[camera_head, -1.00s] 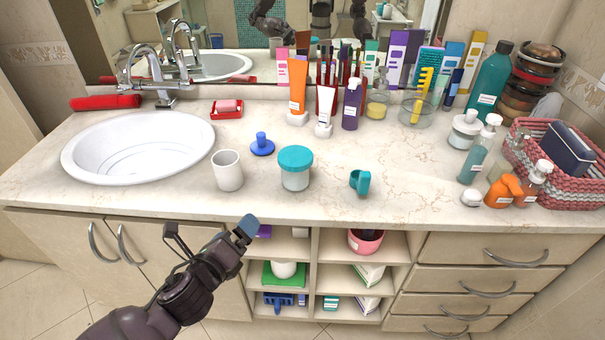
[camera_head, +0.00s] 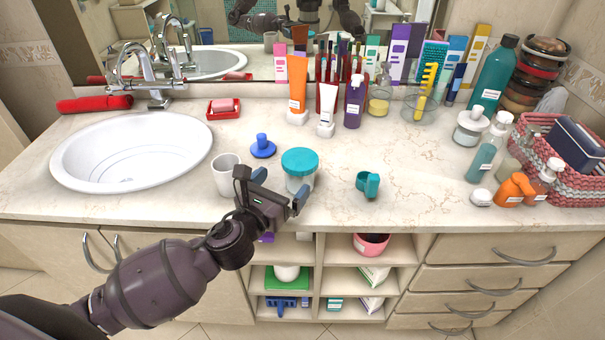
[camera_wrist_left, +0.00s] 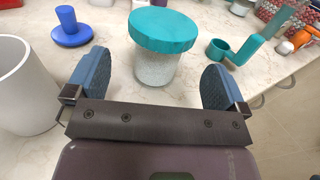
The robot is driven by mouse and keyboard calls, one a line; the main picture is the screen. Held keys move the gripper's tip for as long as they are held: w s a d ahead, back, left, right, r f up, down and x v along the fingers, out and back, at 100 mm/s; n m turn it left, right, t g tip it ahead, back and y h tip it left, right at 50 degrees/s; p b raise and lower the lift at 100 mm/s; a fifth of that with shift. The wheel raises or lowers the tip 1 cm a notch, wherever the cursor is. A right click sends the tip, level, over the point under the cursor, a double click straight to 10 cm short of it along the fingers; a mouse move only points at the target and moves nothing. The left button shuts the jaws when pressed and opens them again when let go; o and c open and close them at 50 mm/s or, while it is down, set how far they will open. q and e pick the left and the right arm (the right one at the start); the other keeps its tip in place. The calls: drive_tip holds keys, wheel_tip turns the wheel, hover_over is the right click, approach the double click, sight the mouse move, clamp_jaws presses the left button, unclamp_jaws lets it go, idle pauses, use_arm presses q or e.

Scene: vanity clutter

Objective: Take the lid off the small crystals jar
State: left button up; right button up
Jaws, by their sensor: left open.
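The small crystals jar (camera_head: 298,184) stands upright on the counter, clear with white contents. Its teal lid (camera_head: 300,162) sits on top of it. In the left wrist view the jar (camera_wrist_left: 155,68) and its lid (camera_wrist_left: 163,29) show ahead, between the finger directions. My left gripper (camera_head: 280,188) is open and empty, just in front of the jar, with its blue-padded fingers spread to either side. In the wrist view the left gripper (camera_wrist_left: 158,82) is apart from the jar. Part of the jar's lower side is hidden by the gripper in the head view. My right gripper is not seen.
A white cup (camera_head: 225,175) stands close left of the gripper. A blue stopper-like piece (camera_head: 263,147) lies behind it. A teal scoop (camera_head: 368,184) lies to the right of the jar. The counter (camera_head: 420,195) is clear farther right, before several bottles and a basket (camera_head: 570,180).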

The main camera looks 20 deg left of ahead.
sight(292, 175)
use_arm(q)
drive_tip(key=shift+x, duration=0.95)
drive_tip(key=shift+w+d, duration=0.1)
drive_tip(key=shift+w, duration=0.2)
drive_tip(key=x, duration=0.3)
drive_tip(key=shift+w+d+f, duration=0.1)
drive_tip(key=shift+w+d, duration=0.05)
drive_tip(key=shift+w, duration=0.6)
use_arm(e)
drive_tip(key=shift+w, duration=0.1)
use_arm(q)
drive_tip(key=shift+c, duration=0.3)
